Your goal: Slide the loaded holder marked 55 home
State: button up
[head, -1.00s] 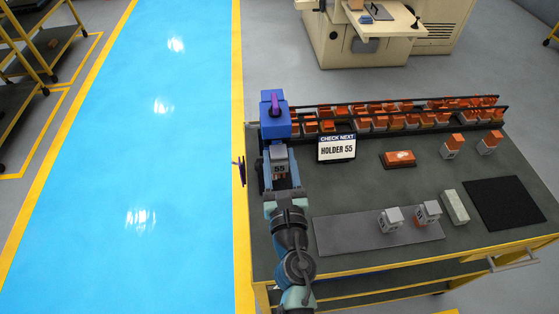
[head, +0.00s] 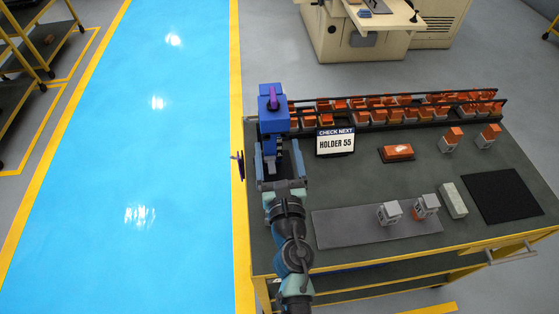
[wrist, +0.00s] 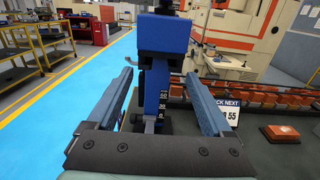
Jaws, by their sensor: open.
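The blue station (head: 272,118) with a purple knob stands at the bench's left end. In the wrist view its blue body (wrist: 163,37) is straight ahead, with a dark numbered scale on the column below. My gripper (head: 278,154) is open in front of the station. In the wrist view its two blue fingers (wrist: 158,82) stand wide apart on either side of the column, with nothing seen held between them. I cannot make out the holder marked 55 in the current views; the station or my gripper may hide it. The sign (head: 335,142) reads HOLDER 55.
A black-railed rack (head: 400,112) of orange-topped holders runs along the bench's back. An orange block (head: 397,152), two holders, a pale block (head: 453,201) and a black mat (head: 502,196) lie to the right. Two more holders stand on a grey plate (head: 345,232). A blue floor lane is left.

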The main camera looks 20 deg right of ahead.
jog(key=b+v, duration=0.3)
jog(key=v, duration=0.9)
jog(key=shift+s, duration=0.35)
jog(key=shift+w+a+r, duration=0.1)
jog(key=shift+r, duration=0.1)
jog(key=w+a+r+m+t+h, duration=0.1)
jog(key=w+r+m+t+h, duration=0.15)
jog(key=r+m, duration=0.95)
jog(key=w+a+r+m+t+h, duration=0.15)
jog(key=w+r+m, duration=0.45)
jog(key=r, duration=1)
jog(key=s+a+r+m+t+y, duration=0.2)
jog(key=s+a+r+m+y, duration=0.1)
jog(key=r+m, duration=0.2)
jog(key=s+a+r+m+t+y, duration=0.2)
jog(key=s+a+r+m+y, duration=0.1)
jog(key=r, duration=0.7)
jog(key=s+a+r+m+t+y, duration=0.2)
jog(key=s+a+r+m+y, duration=0.1)
jog(key=r+m, duration=0.3)
jog(key=shift+a+r+m, duration=0.4)
jog(key=shift+a+r, duration=0.3)
jog(key=shift+r, duration=0.05)
